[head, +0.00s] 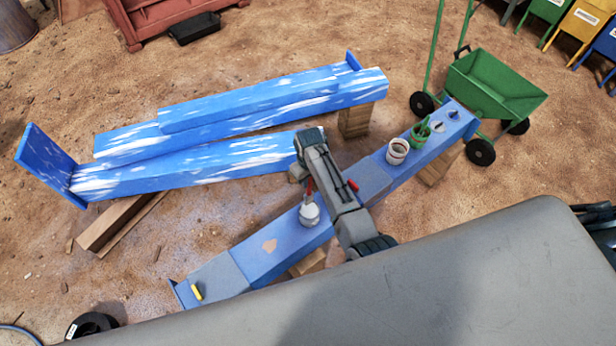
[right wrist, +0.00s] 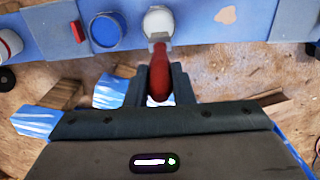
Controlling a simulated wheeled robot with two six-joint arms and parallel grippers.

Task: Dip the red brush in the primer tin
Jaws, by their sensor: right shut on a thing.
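My right gripper (right wrist: 160,82) is shut on the handle of the red brush (right wrist: 160,78). In the head view the red handle (head: 309,187) shows beside my right arm. The brush's lower end is at a small white-topped tin (head: 309,214) on the blue beam, which also shows in the right wrist view (right wrist: 158,20). I cannot tell how deep the bristles are or whether they touch. No label marks it as the primer tin. A blue tin (right wrist: 107,30) stands beside it, hidden behind my arm in the head view. My left gripper is not in view.
Farther right on the beam (head: 267,248) stand a whitish tin (head: 397,152) and a green tin (head: 419,134) with a green brush. A small red item (head: 353,185) and a yellow one (head: 197,291) lie on it. Blue-and-white beams (head: 200,160) are behind; a green cart (head: 495,85) is at the right.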

